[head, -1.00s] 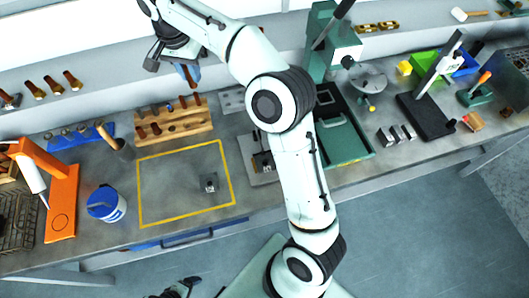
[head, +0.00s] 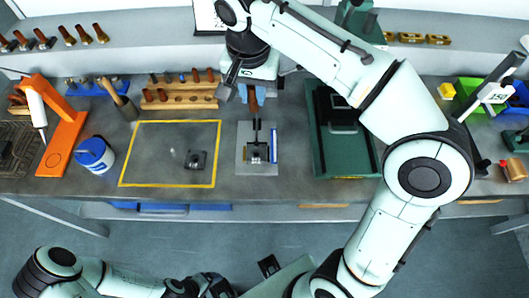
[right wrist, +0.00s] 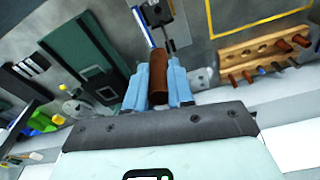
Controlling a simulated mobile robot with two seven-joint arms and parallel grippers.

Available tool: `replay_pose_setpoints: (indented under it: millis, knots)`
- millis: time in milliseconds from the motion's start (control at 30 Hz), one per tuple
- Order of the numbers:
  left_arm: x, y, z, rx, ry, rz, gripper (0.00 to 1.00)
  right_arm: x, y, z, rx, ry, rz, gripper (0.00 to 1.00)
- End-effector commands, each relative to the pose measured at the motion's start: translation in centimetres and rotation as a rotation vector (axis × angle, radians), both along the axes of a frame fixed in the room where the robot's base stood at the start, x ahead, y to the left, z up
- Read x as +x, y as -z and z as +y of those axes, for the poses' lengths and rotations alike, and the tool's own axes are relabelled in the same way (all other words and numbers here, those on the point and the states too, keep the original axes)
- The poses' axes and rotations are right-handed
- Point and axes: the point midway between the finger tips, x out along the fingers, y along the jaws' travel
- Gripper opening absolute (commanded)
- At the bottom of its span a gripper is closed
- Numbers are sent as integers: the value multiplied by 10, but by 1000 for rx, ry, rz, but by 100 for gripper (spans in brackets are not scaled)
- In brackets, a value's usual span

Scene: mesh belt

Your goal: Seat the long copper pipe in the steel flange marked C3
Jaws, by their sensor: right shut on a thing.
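My right gripper (head: 254,92) is shut on a brown copper pipe (head: 253,104). In the right wrist view the pipe (right wrist: 158,78) stands between the blue fingers of the gripper (right wrist: 158,85). The pipe is at the back end of a grey plate (head: 243,165) with a dark fixture (head: 257,152) and a blue strip. I cannot tell whether the pipe touches anything there. A small grey block with a round hole (head: 196,160) sits inside the yellow outline. No C3 mark is legible, so I cannot tell which piece is that flange. My left gripper (head: 215,287) is low at the bottom edge, its jaws unclear.
A wooden rack (head: 190,96) with several brown pieces stands left of my right gripper. A green tray (head: 321,150) lies right of the plate. A blue-and-white tub (head: 95,155) and an orange stand (head: 64,140) are at the left. The yellow-outlined area is mostly clear.

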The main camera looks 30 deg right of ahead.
Motion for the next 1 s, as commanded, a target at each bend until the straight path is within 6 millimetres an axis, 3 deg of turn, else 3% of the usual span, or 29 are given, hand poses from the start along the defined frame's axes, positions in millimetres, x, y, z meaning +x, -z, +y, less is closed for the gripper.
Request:
replay_pose_setpoints:
  millis: [500, 1000]
  knots:
    - [-18, 38, 0, 1, 0, 21, 85, -2, 128, 0, -2, -1, 4, 0]
    - [-22, 48, 0, 0, 0, 25, 85, -1, 190, 0, -1, -2, 4, 0]
